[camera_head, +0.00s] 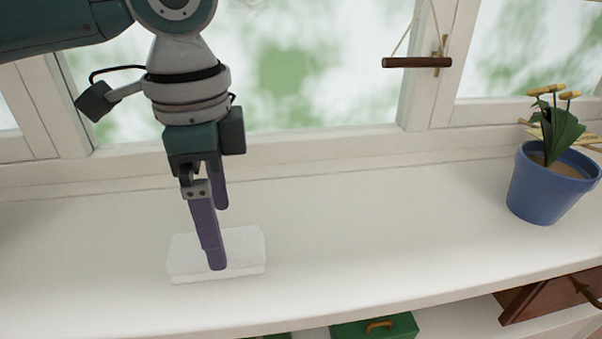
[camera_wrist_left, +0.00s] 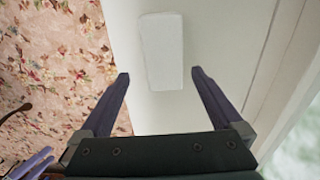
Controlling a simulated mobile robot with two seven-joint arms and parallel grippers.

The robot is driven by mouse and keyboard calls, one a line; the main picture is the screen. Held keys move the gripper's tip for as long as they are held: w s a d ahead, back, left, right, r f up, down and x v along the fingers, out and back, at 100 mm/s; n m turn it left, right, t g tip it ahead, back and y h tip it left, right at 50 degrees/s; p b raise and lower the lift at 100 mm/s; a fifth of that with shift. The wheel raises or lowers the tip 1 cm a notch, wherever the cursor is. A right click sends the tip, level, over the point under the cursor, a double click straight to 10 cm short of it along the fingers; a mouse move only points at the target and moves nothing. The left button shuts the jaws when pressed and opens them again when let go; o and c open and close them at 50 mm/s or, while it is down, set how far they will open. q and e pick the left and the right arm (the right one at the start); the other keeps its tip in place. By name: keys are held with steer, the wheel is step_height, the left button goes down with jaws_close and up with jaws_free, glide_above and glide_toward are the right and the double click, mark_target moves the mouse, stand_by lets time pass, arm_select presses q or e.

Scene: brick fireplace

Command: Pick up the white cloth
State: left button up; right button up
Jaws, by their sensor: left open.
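The white cloth (camera_head: 245,247) is a flat, folded rectangle lying on the white windowsill (camera_head: 370,220). My left gripper (camera_head: 218,238) points down in front of and over the cloth in the head view, and one finger hides part of it. In the left wrist view the cloth (camera_wrist_left: 161,50) lies beyond the two spread fingertips of my left gripper (camera_wrist_left: 160,74), roughly centred between them. The jaws are open and empty. The exact height of the fingertips above the cloth is hard to tell. My right gripper cannot be made out in the head view.
A blue flowerpot (camera_head: 545,190) with a yellow-flowered plant stands at the right of the sill. A wooden bar (camera_head: 417,62) hangs at the window. Below the front edge are a green box (camera_head: 375,328) and a brown wooden item (camera_head: 550,297). The sill between cloth and pot is clear.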

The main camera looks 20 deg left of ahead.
mark_target(227, 244)
arm_select(q)
steer(key=f, duration=0.1)
steer(key=f+b, duration=0.1)
steer(key=f, duration=0.3)
steer(key=shift+w+f+b, duration=0.25)
steer(key=shift+b, duration=0.05)
steer(key=c, duration=1.4)
